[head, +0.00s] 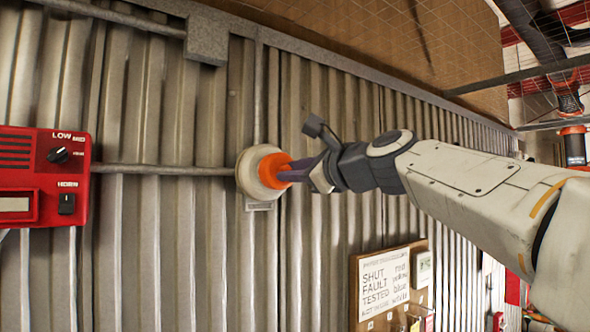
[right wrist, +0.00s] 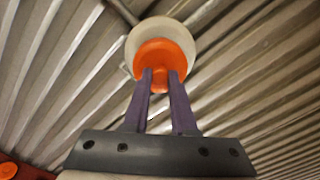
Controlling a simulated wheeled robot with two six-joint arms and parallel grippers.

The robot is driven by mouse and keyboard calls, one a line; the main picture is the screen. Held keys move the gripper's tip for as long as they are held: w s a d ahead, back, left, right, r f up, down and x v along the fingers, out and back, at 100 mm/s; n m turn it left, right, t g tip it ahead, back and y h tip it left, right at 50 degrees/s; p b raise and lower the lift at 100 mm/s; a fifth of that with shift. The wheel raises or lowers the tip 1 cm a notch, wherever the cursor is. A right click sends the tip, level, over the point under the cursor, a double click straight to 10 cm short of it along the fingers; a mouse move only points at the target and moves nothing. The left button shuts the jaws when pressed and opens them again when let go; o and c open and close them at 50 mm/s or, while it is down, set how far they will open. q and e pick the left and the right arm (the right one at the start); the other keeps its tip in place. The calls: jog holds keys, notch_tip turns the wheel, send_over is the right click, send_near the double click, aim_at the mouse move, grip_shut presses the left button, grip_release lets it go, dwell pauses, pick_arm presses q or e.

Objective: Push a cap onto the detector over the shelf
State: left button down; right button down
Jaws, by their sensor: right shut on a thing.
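The detector (head: 249,174) is a round cream-white unit on the corrugated metal wall, at the end of a conduit. It also shows in the right wrist view (right wrist: 138,36). An orange cap (head: 272,168) sits against its face, and the cap also shows in the right wrist view (right wrist: 163,52). My right gripper (head: 296,171) is shut on the cap with its purple fingers, which also show in the right wrist view (right wrist: 160,80). The cap covers the middle of the detector, with the pale rim visible around it. Whether it is fully seated I cannot tell. My left gripper is not in view.
A red horn control box (head: 45,178) is on the wall at left. A conduit (head: 165,170) runs from it to the detector. A white sign (head: 384,283) is on a board at lower right. A wire-mesh panel (head: 400,45) hangs overhead.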

jog(key=shift+w+a+p, duration=0.3)
jog(key=shift+w+a, duration=0.15)
jog(key=shift+w, duration=0.15)
jog(key=c, duration=0.6)
grip_release()
jog(key=shift+c, duration=0.2)
jog(key=b+v, duration=0.5)
jog(key=v, duration=0.5)
jog(key=shift+s, duration=0.15)
jog(key=shift+d, duration=0.1)
